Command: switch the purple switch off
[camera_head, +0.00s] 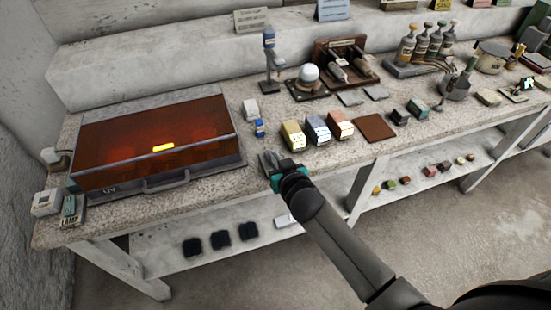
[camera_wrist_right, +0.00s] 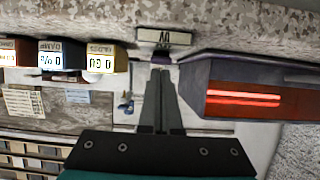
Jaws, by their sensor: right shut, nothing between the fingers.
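My right gripper (camera_head: 267,160) is at the bench's front edge, between the orange-lidded box and the small coloured boxes. It is shut and empty; its closed fingers (camera_wrist_right: 160,75) point up the picture in the right wrist view. A small purple part (camera_wrist_right: 160,59), seemingly the purple switch, is right at the fingertips. It sits against a pale lettered plate (camera_wrist_right: 165,37). The fingers partly cover it, so I cannot tell its position or whether they touch. In the head view I cannot make it out near my gripper. My left gripper is not in view.
The orange-lidded box (camera_head: 155,135) stands left of my right gripper. Yellow (camera_head: 293,135), blue (camera_head: 317,130) and orange (camera_head: 340,125) boxes stand to its right. A white block (camera_head: 251,108) and a small blue item (camera_head: 259,128) are behind. A lower shelf runs underneath.

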